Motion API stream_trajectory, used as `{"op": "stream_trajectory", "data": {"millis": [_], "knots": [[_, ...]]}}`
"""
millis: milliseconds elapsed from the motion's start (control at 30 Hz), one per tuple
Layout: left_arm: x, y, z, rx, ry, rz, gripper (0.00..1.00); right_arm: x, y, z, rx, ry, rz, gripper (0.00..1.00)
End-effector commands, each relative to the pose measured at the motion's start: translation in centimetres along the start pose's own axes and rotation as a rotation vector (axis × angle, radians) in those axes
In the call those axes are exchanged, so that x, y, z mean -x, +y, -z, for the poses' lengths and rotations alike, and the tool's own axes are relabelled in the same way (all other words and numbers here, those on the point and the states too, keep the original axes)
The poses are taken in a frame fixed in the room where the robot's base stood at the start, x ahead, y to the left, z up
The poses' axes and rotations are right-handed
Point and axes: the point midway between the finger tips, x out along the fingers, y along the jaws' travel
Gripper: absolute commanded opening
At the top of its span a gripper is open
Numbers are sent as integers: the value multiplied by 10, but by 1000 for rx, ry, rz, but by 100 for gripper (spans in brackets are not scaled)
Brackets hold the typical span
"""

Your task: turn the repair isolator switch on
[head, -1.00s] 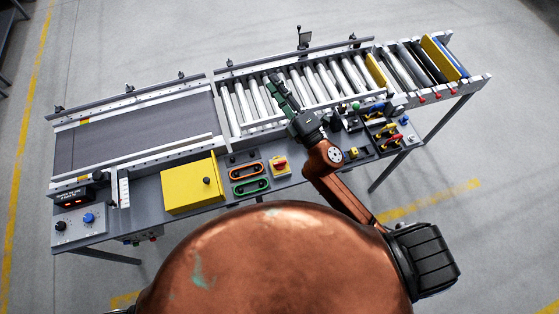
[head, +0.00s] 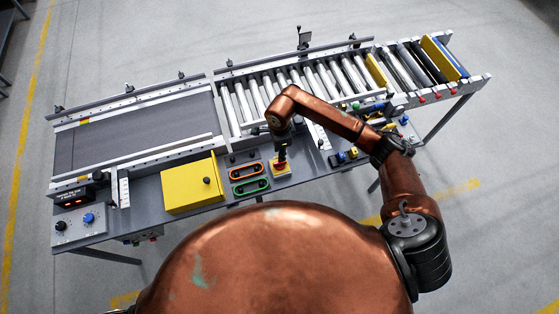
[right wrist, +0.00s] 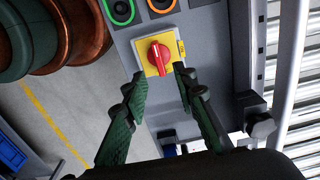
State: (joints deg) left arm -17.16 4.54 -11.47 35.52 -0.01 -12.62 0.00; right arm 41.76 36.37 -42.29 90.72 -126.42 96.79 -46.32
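The repair isolator switch (right wrist: 150,64) is a yellow plate with a red rotary knob (right wrist: 157,53), clear in the right wrist view. The knob's bar runs roughly up and down in that picture. In the head view the switch (head: 283,172) is partly covered by my right gripper (head: 281,152), which points down over it. In the right wrist view my right gripper (right wrist: 160,80) is open, its green-padded fingertips either side of the knob's lower end. Nothing is between the fingers except the view of the knob and panel. My left gripper is not in view.
Orange (head: 246,171) and green (head: 250,186) oval rings lie left of the switch. A yellow box (head: 190,184) stands further left, then a panel with a blue knob (head: 88,218). Rollers (head: 250,105) run behind. Small tools (head: 348,156) lie to the right.

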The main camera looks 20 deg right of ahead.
Motion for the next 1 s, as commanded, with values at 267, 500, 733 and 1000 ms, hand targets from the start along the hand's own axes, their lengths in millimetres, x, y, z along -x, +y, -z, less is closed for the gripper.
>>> {"op": "stream_trajectory", "data": {"millis": [267,500,733,1000], "knots": [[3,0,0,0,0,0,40,-41,3,0,-1,0,-7,26],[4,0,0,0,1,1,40,-69,2,-1,-1,-2,-4,26],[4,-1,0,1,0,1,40,-75,2,0,0,-1,-3,26],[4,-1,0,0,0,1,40,-74,2,0,0,-1,-3,16]]}}
